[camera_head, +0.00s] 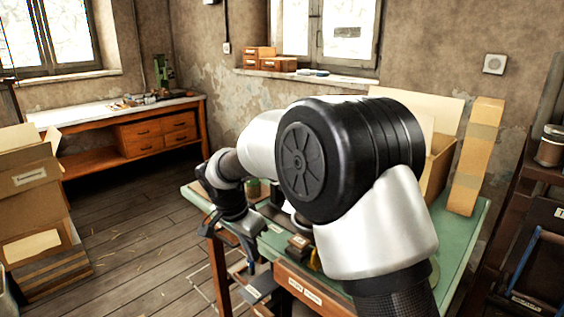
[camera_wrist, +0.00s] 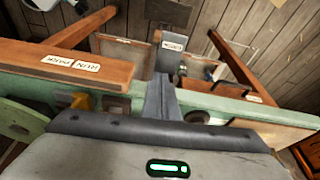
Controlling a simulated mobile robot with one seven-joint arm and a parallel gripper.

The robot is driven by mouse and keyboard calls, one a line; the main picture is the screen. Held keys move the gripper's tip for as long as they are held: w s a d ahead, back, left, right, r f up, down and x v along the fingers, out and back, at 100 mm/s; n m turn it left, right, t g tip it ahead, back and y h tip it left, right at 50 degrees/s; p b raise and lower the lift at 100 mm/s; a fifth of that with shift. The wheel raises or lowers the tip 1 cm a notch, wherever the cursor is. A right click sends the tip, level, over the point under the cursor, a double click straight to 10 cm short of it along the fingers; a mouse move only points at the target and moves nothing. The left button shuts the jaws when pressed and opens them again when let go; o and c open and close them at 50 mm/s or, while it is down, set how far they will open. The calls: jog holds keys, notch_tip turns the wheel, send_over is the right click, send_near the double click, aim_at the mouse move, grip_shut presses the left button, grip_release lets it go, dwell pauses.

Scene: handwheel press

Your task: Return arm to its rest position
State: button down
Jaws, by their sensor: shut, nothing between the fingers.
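My arm reaches from the lower right of the head view over the green-topped table (camera_head: 478,222), bent at a large black joint. My gripper (camera_head: 250,256) points downward at the table's left front edge. Its fingers are shut with nothing held. In the wrist view the closed fingers (camera_wrist: 160,97) show in front of the green table edge (camera_wrist: 225,107). The handwheel press cannot be made out; my arm hides much of the tabletop.
Cardboard boxes (camera_head: 40,215) stand at left, a workbench (camera_head: 130,115) behind, and a dark shelf (camera_head: 530,215) at right. Floor between is clear.

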jog(key=s+d+r+n, duration=0.2)
jog(key=s+d+r, duration=0.3)
jog(key=d+r, duration=0.2)
jog(key=s+d+r+n, duration=0.1)
jog(key=s+d+r, duration=0.45)
jog(key=d, duration=0.25)
jog(key=s+d+r+n+t+y, duration=0.15)
jog(key=s+d, duration=0.25)
jog(key=s, duration=0.4)
jog(key=s+d+n+t+y, duration=0.1)
jog(key=s+d+n+t, duration=0.15)
jog(key=s+d, duration=0.4)
notch_tip(320, 180, up, 22)
jog(key=s+a+g+p, duration=0.1)
jog(key=p, duration=2.1)
jog(key=shift+s+a+r, duration=0.2)
jog(key=shift+a, duration=0.15)
jog(key=shift+h, duration=0.25)
